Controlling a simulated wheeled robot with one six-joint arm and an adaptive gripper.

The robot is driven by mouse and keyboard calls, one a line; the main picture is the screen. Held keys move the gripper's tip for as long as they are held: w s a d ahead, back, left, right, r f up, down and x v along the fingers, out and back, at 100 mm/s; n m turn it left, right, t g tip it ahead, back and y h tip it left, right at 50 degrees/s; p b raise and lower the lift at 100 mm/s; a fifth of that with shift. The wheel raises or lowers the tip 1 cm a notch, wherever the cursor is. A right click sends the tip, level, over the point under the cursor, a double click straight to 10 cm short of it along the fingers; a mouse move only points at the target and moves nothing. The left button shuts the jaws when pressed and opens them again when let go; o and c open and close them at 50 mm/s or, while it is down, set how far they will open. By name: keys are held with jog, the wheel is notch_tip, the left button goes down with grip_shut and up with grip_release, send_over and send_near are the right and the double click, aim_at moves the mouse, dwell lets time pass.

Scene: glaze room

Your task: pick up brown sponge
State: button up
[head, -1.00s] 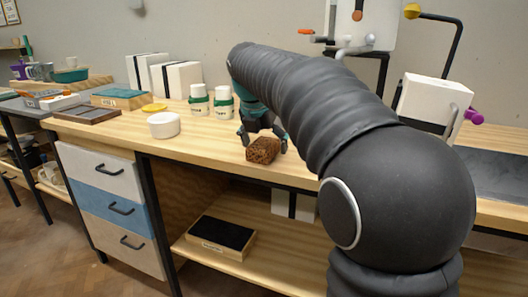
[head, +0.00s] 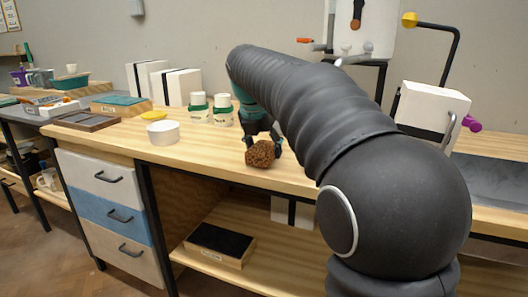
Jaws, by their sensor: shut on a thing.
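The brown sponge (head: 260,154) is a rough, porous block near the front edge of the wooden table (head: 110,137) in the head view. My gripper (head: 263,140) comes down from above and behind it, with its dark fingers at the sponge's sides. The gripper is shut on the sponge. Part of the far side of the sponge is hidden by the fingers. I cannot tell clearly whether its underside is touching the tabletop.
Two white jars with green bands (head: 222,109) stand close behind the gripper. White box files (head: 184,87) stand at the back. Bare tabletop lies left of the sponge.

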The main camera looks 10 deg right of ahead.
aim_at(267, 144)
notch_tip(267, 144, up, 3)
jog(key=shift+d+r+p, duration=0.1)
jog(key=shift+r+p, duration=0.1)
jog(key=shift+p, duration=0.15)
jog(key=s+d+r, duration=0.6)
jog(key=s+d, duration=0.1)
jog(key=d, duration=0.1)
jog(key=shift+s+d+r, duration=0.15)
jog(key=shift+s+d, duration=0.05)
jog(key=shift+d, duration=0.2)
jog(key=shift+o, duration=0.3)
jog(key=shift+c, duration=1.1)
